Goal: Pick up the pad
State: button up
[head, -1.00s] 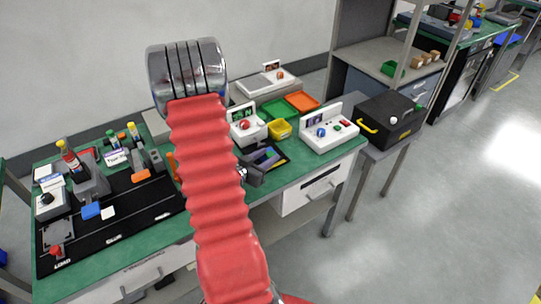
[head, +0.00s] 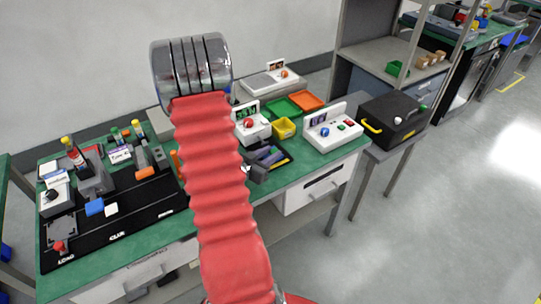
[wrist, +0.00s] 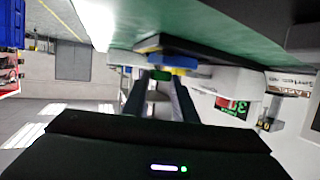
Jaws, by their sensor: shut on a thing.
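My gripper (wrist: 160,82) shows in the wrist view with its two dark fingers closed around a small green piece (wrist: 161,75), which seems to be the pad. Most of the piece is hidden by the fingers. A blue part (wrist: 172,60) with a yellow bit is just behind it, close to the dark tray (wrist: 148,42); whether they touch the piece I cannot tell. In the head view my gripper (head: 257,172) is partly behind my red arm, at the front of the small black tray (head: 285,163), and the held piece is hard to make out.
A white unit with a green display (head: 251,122), a yellow bin (head: 285,128) and a white button box (head: 333,130) stand close around the tray. Green (head: 282,107) and orange (head: 307,100) trays lie behind. A black mat (head: 140,205) with fixtures fills the left.

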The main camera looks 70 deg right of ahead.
jog(key=shift+r, duration=4.6)
